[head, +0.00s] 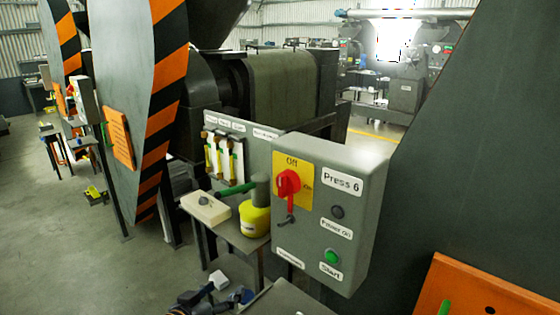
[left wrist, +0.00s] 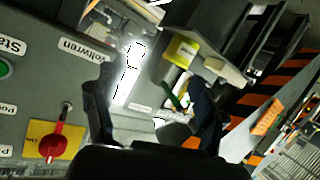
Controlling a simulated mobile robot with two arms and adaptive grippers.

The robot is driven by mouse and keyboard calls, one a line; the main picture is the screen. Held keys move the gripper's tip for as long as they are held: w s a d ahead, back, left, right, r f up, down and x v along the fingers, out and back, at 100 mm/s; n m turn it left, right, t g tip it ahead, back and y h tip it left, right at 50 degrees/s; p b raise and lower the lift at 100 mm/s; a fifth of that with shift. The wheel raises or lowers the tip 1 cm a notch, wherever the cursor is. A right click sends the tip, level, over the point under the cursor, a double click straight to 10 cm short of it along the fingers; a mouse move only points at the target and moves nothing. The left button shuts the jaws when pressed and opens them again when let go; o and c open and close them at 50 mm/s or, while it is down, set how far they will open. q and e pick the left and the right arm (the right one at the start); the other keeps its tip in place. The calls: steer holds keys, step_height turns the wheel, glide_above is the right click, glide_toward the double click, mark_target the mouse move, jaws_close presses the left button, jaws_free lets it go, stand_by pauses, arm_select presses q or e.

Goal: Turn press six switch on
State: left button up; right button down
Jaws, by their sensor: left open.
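The grey Press 6 control box (head: 345,225) stands at the centre right of the head view. Its red rotary switch (head: 289,184) sits on a yellow plate marked Off at the top and On at the right. The switch also shows at the lower left of the left wrist view (left wrist: 50,147). My left gripper (head: 228,292) is low at the bottom of the head view, below and left of the box. Its two dark fingers (left wrist: 152,105) are apart and empty in the left wrist view, clear of the switch. My right gripper is not visible.
A green Start button (head: 333,257) and a dark Power on lamp (head: 337,212) are on the box. Left of it, a yellow container (head: 255,218) and a pale block (head: 206,208) rest on a small stand. An orange panel (head: 478,288) is at the lower right.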

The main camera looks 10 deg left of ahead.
arm_select(q)
steer(key=s+d+r+m+t+h+p, duration=0.1)
steer(key=d+r, duration=0.1)
steer(key=r, duration=0.7)
steer(key=s+d+r+m+t+h+p, duration=0.1)
steer(key=d+r+h, duration=0.1)
steer(key=r, duration=0.7)
steer(key=m+h+p, duration=0.1)
steer(key=h+p, duration=0.1)
glide_toward(281, 187)
steer(key=p+x, duration=0.4)
steer(key=x, duration=0.4)
steer(key=shift+w+d+r, duration=0.1)
steer(key=shift+w+d, duration=0.05)
steer(key=shift+w, duration=0.1)
steer(key=shift+w+d+p, duration=0.3)
steer(key=shift+w+p, duration=0.05)
steer(key=shift+w, duration=0.2)
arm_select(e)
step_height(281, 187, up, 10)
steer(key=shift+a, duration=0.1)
arm_select(q)
steer(key=c, duration=1.2)
